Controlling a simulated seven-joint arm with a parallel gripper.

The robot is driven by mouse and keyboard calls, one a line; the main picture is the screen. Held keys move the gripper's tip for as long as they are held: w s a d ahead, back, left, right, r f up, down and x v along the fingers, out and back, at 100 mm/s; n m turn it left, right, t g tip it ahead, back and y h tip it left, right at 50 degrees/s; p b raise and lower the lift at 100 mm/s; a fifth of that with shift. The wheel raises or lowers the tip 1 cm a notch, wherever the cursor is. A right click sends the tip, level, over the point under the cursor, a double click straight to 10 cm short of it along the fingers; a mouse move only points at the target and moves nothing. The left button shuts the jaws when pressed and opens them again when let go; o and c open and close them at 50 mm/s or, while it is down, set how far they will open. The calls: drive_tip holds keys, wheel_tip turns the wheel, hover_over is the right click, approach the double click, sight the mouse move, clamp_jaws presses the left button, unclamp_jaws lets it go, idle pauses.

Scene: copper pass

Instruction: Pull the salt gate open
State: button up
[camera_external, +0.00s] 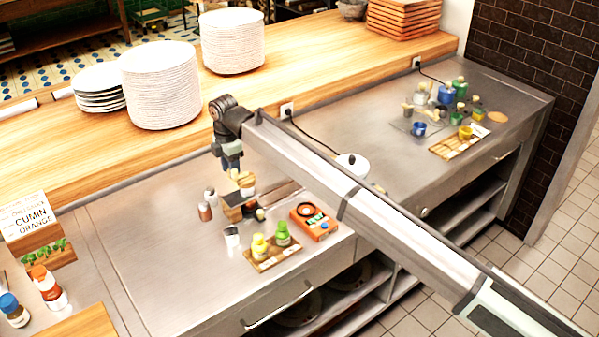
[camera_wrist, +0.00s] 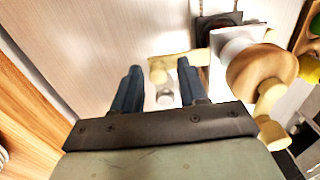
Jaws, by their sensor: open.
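My gripper (camera_external: 231,165) points down above the near counter, its jaws open. It hangs just over a small wooden and dark assembly (camera_external: 238,205) with a pale knobbed top. In the wrist view, the two dark fingers of my gripper (camera_wrist: 160,72) stand apart. A cream-coloured bar with a bent end (camera_wrist: 162,68) shows between them and runs right to a white block (camera_wrist: 232,45). It looks like the salt gate's handle, but I cannot be sure. Contact with the fingers cannot be told. A round brown wooden piece (camera_wrist: 254,72) is beside the block.
An orange box (camera_external: 315,222) and a wooden tray (camera_external: 268,262) with yellow and green bottles stand at the right front. Small shakers (camera_external: 205,211) stand just left of the assembly. Plate stacks (camera_external: 160,85) are on the wooden ledge behind. The steel counter's left part is clear.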

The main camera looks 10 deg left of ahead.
drive_tip(key=shift+r, duration=2.9)
